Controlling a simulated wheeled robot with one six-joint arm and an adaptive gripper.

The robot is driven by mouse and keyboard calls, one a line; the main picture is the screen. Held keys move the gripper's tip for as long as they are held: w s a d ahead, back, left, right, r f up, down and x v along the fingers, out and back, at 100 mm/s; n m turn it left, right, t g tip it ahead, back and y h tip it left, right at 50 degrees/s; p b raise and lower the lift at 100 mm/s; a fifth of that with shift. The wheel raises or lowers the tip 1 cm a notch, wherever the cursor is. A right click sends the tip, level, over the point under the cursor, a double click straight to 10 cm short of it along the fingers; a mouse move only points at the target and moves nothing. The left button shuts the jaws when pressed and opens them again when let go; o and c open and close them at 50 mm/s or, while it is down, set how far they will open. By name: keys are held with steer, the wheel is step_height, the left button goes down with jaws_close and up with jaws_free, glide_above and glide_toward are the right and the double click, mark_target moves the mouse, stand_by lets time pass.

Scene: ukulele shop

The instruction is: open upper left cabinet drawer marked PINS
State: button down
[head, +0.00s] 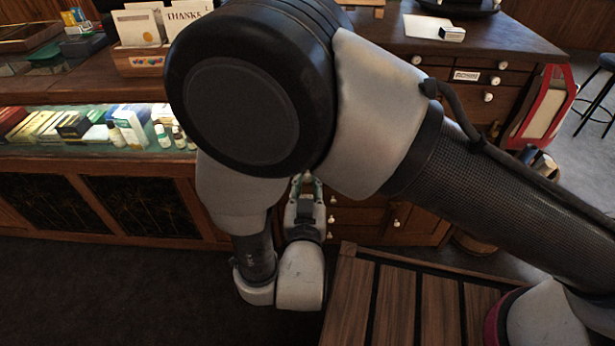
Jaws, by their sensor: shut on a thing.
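The dark wooden cabinet (540,52) with several small drawers and white knobs stands behind my arm. My gripper (306,180) is low at the cabinet's front, left of a column of white knobs (333,200). Its fingers are shut on what looks like a drawer knob, mostly hidden between them. My arm covers much of the cabinet's left front, so I cannot make out a PINS label or the edges of that drawer. A drawer label (467,75) shows at the upper right, too small to read.
A glass display counter (60,150) with small boxes and bottles runs along the left. A slatted wooden bench (400,300) is in the right foreground. A red-framed panel (540,105) leans at the cabinet's right. Dark floor (120,295) is clear at lower left.

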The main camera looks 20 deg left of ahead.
steer(key=c, duration=1.2)
jaws_free()
steer(key=shift+c, duration=0.2)
step_height(320, 180, up, 10)
